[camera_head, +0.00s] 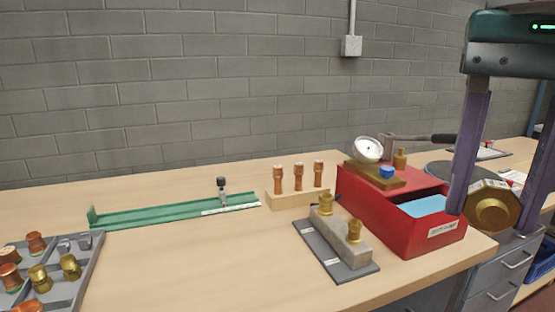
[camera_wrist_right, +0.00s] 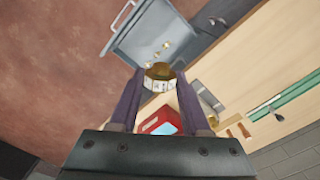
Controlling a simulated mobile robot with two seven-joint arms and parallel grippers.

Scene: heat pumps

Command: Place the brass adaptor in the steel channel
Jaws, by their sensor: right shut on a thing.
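My right gripper (camera_head: 462,200) is at the right of the head view, pointing down. Its fingers are shut on a large brass adaptor (camera_head: 491,209) with a hexagonal rim and a round face. The adaptor is held in the air beside the red box. In the right wrist view the adaptor (camera_wrist_right: 160,74) sits between the fingertips. A grey block (camera_head: 340,238) on a dark plate bears two smaller brass fittings (camera_head: 326,203). A long green channel (camera_head: 150,215) lies further left. My left gripper is not in view.
The red box (camera_head: 400,215) with a gauge (camera_head: 369,149) on top stands close to the adaptor. A wooden stand (camera_head: 290,198) holds copper fittings. A compartmented grey tray (camera_head: 85,265) is at lower left. The front middle of the bench is clear. Drawers (camera_head: 512,265) stand at right.

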